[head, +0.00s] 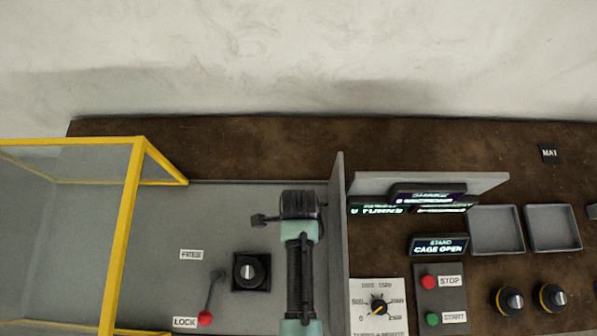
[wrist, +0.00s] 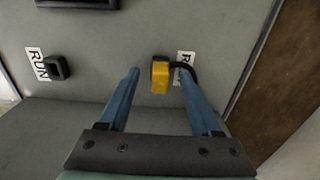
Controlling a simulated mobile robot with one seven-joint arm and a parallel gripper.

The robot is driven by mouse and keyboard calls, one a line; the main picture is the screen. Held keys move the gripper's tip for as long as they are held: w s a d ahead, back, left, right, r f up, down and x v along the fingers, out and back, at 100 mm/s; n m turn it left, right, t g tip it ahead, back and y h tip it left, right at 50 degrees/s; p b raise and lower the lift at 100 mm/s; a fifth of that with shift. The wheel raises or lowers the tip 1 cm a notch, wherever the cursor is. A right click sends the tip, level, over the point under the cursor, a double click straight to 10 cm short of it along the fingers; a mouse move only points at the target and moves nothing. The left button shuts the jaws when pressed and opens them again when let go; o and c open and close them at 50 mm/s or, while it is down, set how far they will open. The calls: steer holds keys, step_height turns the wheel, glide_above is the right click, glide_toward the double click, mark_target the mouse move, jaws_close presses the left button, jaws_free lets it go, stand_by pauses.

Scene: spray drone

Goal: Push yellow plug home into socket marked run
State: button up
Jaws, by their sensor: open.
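The empty-looking black socket (wrist: 57,67) is further left, next to a label reading RUN (wrist: 36,64). My gripper (wrist: 158,72) is open, its two blue fingers on either side of the plug with gaps showing. I cannot tell how deep the plug sits. The head view shows neither plug nor socket clearly.
A yellow-framed cage (head: 125,230) stands at the left in the head view. A red-knobbed lever (head: 205,318) and a black dial (head: 250,271) are left of my arm. An upright grey divider (head: 338,240) stands right of it, before a sign reading CAGE OPEN (head: 438,245).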

jaws_close()
steer(key=shift+r, duration=0.2)
stand_by(1.3)
steer(key=shift+r+p, duration=2.85)
steer(key=shift+p, duration=0.5)
